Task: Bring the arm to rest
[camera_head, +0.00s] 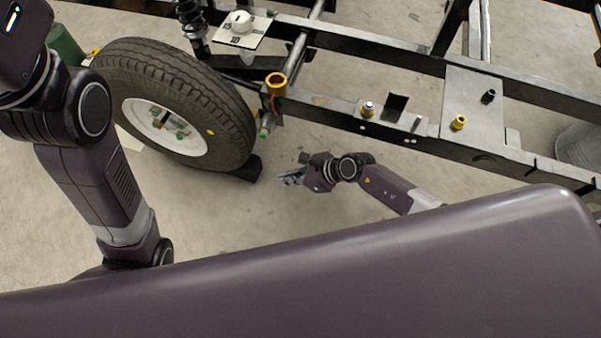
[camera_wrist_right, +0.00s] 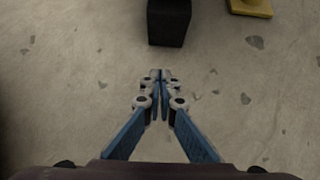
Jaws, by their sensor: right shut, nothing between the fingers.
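My right gripper (camera_head: 290,177) is low in the middle of the head view, over the bare floor, to the right of the wheel. Its arm comes in from the lower right. In the right wrist view its fingers (camera_wrist_right: 161,80) are together and hold nothing. My left arm stands at the left edge of the head view, and its gripper is out of the frame.
A tyred wheel (camera_head: 225,107) on a black metal frame (camera_head: 335,108) stands beyond my right gripper. A black block (camera_wrist_right: 169,22) sits on the floor ahead of the fingers, near a yellow piece (camera_wrist_right: 251,7).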

